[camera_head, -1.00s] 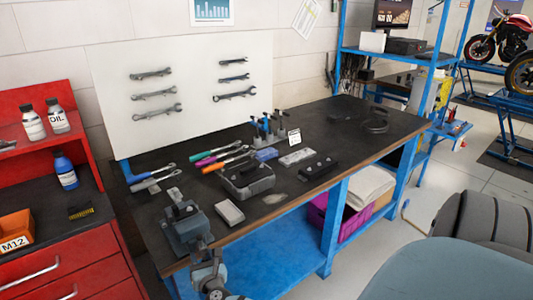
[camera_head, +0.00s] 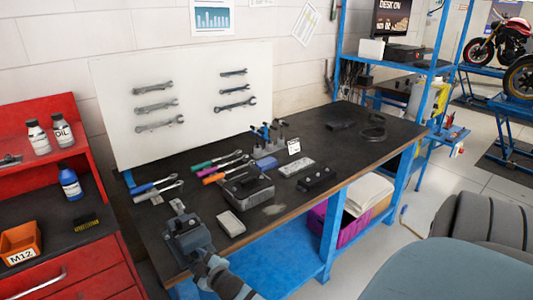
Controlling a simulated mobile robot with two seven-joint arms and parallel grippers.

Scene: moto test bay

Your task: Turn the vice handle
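The dark blue-grey vice (camera_head: 187,236) stands at the front left corner of the black workbench (camera_head: 318,150). Its jaws show at its upper side. I cannot make out its handle; the front of the vice is partly covered by my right gripper (camera_head: 204,263). My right arm comes up from the bottom edge, and its gripper is right at the front lower side of the vice. I cannot tell whether it touches the handle, or how far apart its fingers are. My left gripper is not in view.
A grey box-like part (camera_head: 248,187), a small light block (camera_head: 231,223) and several screwdrivers and ratchets lie near the vice. A red cabinet (camera_head: 62,262) with an orange M12 bin (camera_head: 21,240) stands at the left.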

